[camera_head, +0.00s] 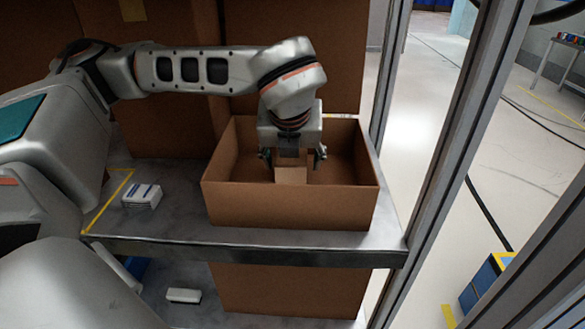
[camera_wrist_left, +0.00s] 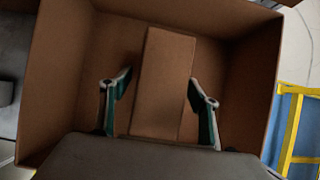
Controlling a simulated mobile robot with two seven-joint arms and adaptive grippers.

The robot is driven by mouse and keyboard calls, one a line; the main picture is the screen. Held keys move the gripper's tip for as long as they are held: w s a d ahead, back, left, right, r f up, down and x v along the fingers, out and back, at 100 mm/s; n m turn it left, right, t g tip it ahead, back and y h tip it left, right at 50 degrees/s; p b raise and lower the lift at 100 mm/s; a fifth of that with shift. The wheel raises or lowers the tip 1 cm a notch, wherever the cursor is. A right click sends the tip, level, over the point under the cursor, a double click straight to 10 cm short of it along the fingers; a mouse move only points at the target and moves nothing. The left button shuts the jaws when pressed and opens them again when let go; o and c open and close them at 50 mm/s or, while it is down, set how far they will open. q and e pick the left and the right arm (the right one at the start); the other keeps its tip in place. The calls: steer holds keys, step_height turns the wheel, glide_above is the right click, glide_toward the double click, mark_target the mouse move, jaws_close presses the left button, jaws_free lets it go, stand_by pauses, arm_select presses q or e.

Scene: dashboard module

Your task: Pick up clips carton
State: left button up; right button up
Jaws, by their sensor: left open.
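The clips carton appears to be the small plain brown box (camera_head: 291,176) inside a large open cardboard box (camera_head: 290,205) on the shelf. In the left wrist view the small box (camera_wrist_left: 164,75) stretches lengthwise between the fingers. My left gripper (camera_head: 292,160) points down into the large box, directly over the small box. In the wrist view its fingers (camera_wrist_left: 160,95) are open, one on each side of the small box, with visible gaps. Part of the small box is hidden by the gripper and the front wall. My right gripper does not show.
The large box's walls surround the gripper closely. A small white-and-blue pack (camera_head: 142,195) lies on the shelf to the left, near yellow tape (camera_head: 105,203). A metal post (camera_head: 455,150) stands right of the shelf. A lower shelf holds a white item (camera_head: 183,295) and another cardboard box (camera_head: 290,290).

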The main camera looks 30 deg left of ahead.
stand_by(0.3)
arm_select(q)
steer(key=c, duration=1.6)
steer(key=shift+o, duration=0.2)
